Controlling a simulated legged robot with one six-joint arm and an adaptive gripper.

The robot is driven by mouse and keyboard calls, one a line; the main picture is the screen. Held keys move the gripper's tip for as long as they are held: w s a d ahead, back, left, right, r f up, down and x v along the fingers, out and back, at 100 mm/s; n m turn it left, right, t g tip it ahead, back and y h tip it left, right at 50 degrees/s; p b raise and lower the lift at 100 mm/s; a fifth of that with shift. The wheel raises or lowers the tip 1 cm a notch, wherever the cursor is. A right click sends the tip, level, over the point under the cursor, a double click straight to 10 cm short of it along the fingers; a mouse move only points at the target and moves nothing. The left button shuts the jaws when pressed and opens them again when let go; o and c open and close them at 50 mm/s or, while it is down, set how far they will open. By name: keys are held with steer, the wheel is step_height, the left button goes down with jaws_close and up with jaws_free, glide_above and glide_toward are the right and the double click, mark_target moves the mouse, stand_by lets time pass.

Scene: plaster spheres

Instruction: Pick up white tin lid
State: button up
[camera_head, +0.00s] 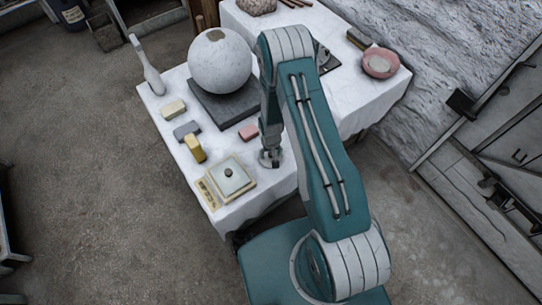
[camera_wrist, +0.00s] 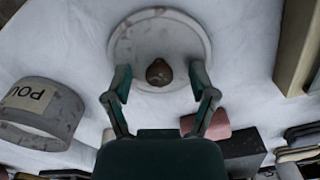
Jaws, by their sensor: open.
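The white tin lid (camera_wrist: 160,38) lies flat on the white cloth in the wrist view. It is round, with a worn rim and a dark brown knob (camera_wrist: 159,72) at its middle. My gripper (camera_wrist: 160,84) is open and empty, with one finger on each side of the knob in the picture. I cannot tell how high the fingertips are above the lid. In the head view my gripper (camera_head: 270,160) is low over the table's front edge, and the lid cannot be made out there.
A white tin labelled "POU" (camera_wrist: 45,128) is left in the wrist view. A square knobbed box (camera_head: 231,180) stands left of my gripper in the head view. A pink block (camera_head: 249,132) and a dark slab (camera_head: 222,108) bearing a plaster sphere (camera_head: 220,62) are behind.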

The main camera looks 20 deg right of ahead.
mark_target(271, 154)
steer(key=shift+c, duration=0.3)
steer(key=c, duration=0.9)
steer(key=shift+r, duration=0.6)
step_height(271, 154, up, 2)
steer(key=shift+r, duration=0.1)
steer(key=s+r, duration=0.3)
steer(key=s, duration=0.1)
steer(key=s+r, duration=0.3)
steer(key=s, duration=0.2)
steer(key=s+r, duration=0.3)
steer(key=s, duration=0.1)
steer(key=shift+s+a+r, duration=0.3)
steer(key=shift+s+a, duration=0.05)
steer(key=shift+a, duration=0.05)
